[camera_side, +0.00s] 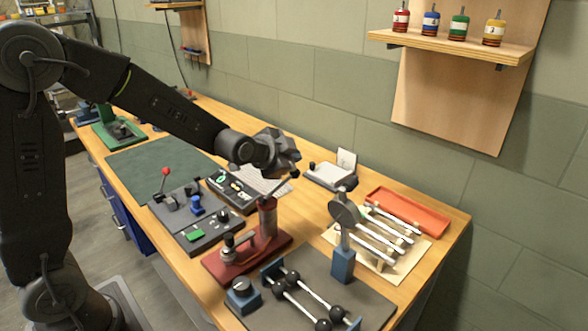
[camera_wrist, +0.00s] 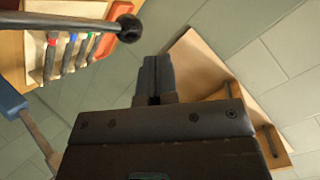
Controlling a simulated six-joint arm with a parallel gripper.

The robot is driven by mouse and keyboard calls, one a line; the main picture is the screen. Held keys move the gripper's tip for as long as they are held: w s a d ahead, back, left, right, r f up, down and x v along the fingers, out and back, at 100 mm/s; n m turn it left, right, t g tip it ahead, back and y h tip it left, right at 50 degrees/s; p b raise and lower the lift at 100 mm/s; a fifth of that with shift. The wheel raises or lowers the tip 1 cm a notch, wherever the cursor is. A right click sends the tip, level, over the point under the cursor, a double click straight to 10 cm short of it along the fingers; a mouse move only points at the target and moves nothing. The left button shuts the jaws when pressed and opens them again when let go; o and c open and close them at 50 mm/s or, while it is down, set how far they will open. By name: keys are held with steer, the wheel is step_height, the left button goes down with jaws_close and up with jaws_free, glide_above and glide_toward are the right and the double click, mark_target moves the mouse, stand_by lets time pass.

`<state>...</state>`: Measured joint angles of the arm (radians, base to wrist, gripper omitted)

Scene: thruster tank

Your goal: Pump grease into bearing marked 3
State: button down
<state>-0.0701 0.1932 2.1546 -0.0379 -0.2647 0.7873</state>
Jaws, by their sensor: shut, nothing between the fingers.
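A dark red pump-like unit (camera_side: 267,222) stands upright on a red base on the bench, with a lever at its top. In the wrist view, a grey lever with a dark ball knob (camera_wrist: 127,28) reaches in from the upper left. My gripper (camera_side: 288,165) hangs above the unit, close to the lever's end. In the wrist view its fingers (camera_wrist: 151,75) are together and empty, apart from the knob in the picture. Several white rods (camera_side: 385,237) lie on a pale board, with red, blue and green bands in the wrist view. I cannot read a bearing marked 3.
A blue post with a round grey head (camera_side: 343,260) stands right of the unit. A dark mat (camera_side: 362,290) holds rods with black balls. An orange tray (camera_side: 408,213) lies behind. Control boxes (camera_side: 205,230) stand left. A wall shelf (camera_side: 450,47) holds coloured containers.

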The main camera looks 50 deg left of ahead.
steer(key=r, duration=0.2)
steer(key=s+r, duration=0.1)
steer(key=r, duration=0.1)
steer(key=shift+s+r, duration=0.1)
steer(key=shift+r, duration=0.3)
steer(key=shift+s, duration=0.1)
stand_by(0.3)
steer(key=s+d+n+g, duration=0.1)
steer(key=s+n+g, duration=0.2)
steer(key=s, duration=1)
steer(key=s+d+n+g+h, duration=0.1)
steer(key=s+d+n+g, duration=0.1)
steer(key=s, duration=1.2)
steer(key=n+g, duration=0.1)
steer(key=n, duration=0.1)
steer(key=shift+s+d+r+n+g, duration=0.15)
steer(key=shift+d+n+g, duration=0.15)
steer(key=shift+n, duration=0.1)
steer(key=w+a+r+m+t, duration=0.1)
steer(key=w+m+t, duration=0.1)
steer(key=w, duration=0.7)
steer(key=w+a+r+m+t, duration=0.1)
steer(key=w+m+t, duration=0.1)
steer(key=w, duration=0.6)
steer(key=w+a+r+m+t+y, duration=0.1)
steer(key=w+m+t, duration=0.1)
steer(key=w, duration=0.7)
steer(key=shift+w+a+r+m+t, duration=0.2)
steer(key=shift+w+a+m+t, duration=0.15)
steer(key=shift+m, duration=0.55)
